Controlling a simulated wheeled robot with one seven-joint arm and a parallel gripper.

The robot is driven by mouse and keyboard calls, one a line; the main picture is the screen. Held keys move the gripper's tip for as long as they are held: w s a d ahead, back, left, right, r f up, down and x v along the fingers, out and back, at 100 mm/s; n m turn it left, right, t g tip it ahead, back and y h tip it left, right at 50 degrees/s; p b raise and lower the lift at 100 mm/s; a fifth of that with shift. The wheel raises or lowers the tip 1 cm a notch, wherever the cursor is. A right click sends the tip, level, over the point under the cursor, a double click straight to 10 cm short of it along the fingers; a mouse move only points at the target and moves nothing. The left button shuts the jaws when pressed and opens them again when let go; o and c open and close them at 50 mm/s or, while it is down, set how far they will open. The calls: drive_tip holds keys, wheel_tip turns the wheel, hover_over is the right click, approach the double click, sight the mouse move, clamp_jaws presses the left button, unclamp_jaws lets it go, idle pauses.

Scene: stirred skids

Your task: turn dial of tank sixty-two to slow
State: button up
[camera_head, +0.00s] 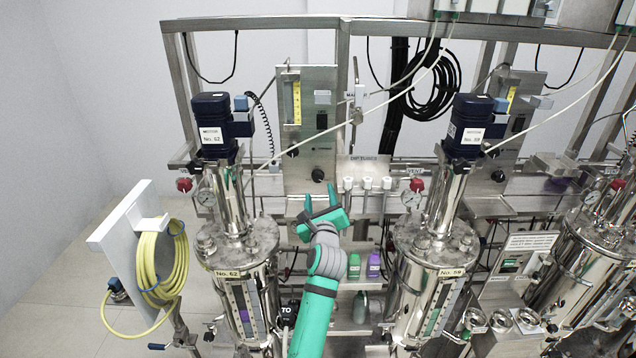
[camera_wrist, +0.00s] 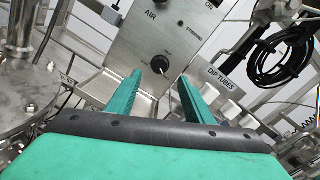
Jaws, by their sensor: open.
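Tank No. 62 (camera_head: 236,287) is the steel vessel left of centre in the head view, with a dark blue motor (camera_head: 214,124) labelled No. 62 above it. A steel panel (camera_head: 308,110) stands to its right. A black dial (camera_head: 318,174) sits low on that panel; in the wrist view the dial (camera_wrist: 161,64) shows just beyond and between my fingertips. The wrist view shows the words AIR and STIRRING on the panel; the dial's own markings are too small to read. My gripper (camera_head: 321,198) is open and empty, just below and in front of the dial, apart from it.
Tank No. 59 (camera_head: 430,275) stands to the right with its own motor. A DIP TUBES plate (camera_wrist: 212,82) is right of the panel. A yellow hose (camera_head: 160,265) hangs on a white board at left. Green and purple bottles (camera_head: 373,265) stand behind my arm.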

sight(318, 178)
drive_tip(key=w, duration=0.8)
drive_tip(key=shift+w+a, duration=0.1)
drive_tip(key=shift+a, duration=0.15)
drive_tip(key=c, duration=1)
